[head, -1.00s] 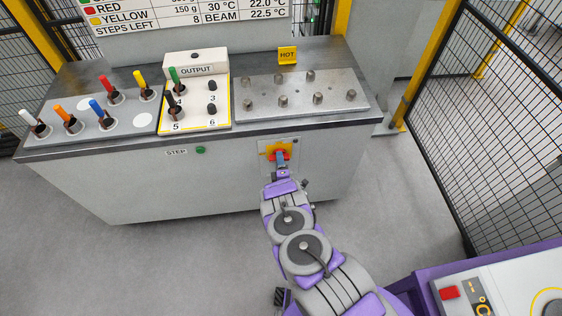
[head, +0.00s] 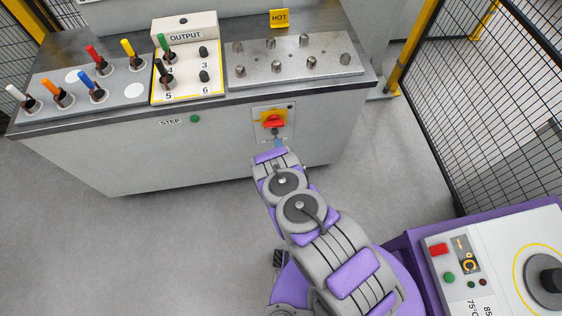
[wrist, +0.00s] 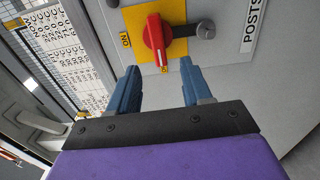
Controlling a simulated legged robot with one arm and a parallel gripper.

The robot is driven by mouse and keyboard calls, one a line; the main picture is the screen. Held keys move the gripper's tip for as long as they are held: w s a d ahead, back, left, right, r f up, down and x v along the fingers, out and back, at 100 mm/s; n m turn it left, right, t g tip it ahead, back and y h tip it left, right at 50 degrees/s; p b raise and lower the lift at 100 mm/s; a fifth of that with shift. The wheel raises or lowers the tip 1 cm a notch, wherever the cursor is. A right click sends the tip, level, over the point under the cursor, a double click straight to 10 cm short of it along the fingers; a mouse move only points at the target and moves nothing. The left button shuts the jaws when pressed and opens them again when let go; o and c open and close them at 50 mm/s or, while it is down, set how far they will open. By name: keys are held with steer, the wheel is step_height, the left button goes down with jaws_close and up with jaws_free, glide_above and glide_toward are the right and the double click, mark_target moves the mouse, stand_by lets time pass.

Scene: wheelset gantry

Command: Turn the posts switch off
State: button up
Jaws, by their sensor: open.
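In the head view the knob lies roughly across. My gripper (wrist: 159,66) has its blue fingers apart and empty, just short of the knob. In the head view my gripper (head: 278,143) is just below the switch, partly hidden by my arm.
Coloured levers (head: 98,93) and an OUTPUT box (head: 186,30) stand on the cabinet top. A metal plate with several posts (head: 293,66) sits under a HOT sign (head: 279,18). A black mesh fence (head: 480,100) is at right. The floor at left is clear.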

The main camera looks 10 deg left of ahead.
steer(key=b+v, duration=0.2)
steer(key=v, duration=0.4)
steer(key=shift+s+b, duration=0.25)
steer(key=shift+b, duration=0.1)
stand_by(0.8)
